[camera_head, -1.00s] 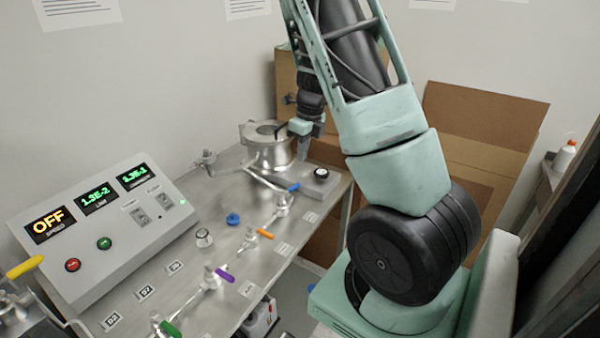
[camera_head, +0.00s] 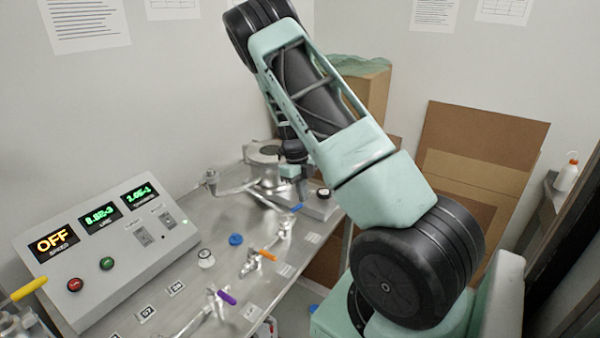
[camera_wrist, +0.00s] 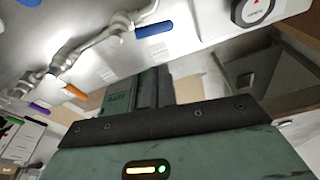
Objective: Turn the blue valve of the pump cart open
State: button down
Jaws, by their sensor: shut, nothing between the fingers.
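The blue valve handle (camera_head: 297,208) sits on the steel pipe line at the far right part of the cart top (camera_head: 190,270). In the wrist view the blue handle (camera_wrist: 154,29) lies just beyond my fingertips, with a visible gap. My gripper (camera_head: 303,190) is low over the far right of the cart, close to the blue handle. Its fingers (camera_wrist: 150,75) are together and empty in the wrist view. My arm's wrist partly hides the fittings behind it, and the exact fingertip height is hard to tell.
An orange handle (camera_head: 267,255) and a purple handle (camera_head: 226,297) lie nearer along the pipe. A box with a black-rimmed knob (camera_head: 323,193) stands right beside my gripper. The metal pump flange (camera_head: 265,152) is behind. The control panel (camera_head: 105,235) reads OFF at left; cardboard (camera_head: 480,150) stands right.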

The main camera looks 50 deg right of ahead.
aim_at(298, 207)
jog(key=shift+w+d+f+p, duration=0.1)
jog(key=shift+w+f+p, duration=0.4)
jog(key=shift+f, duration=0.35)
jog(key=shift+w+d+f+p, duration=0.1)
jog(key=shift+w+f+p, duration=0.15)
jog(key=shift+w+f, duration=0.5)
jog(key=shift+s+f, duration=0.1)
jog(key=shift+s, duration=0.05)
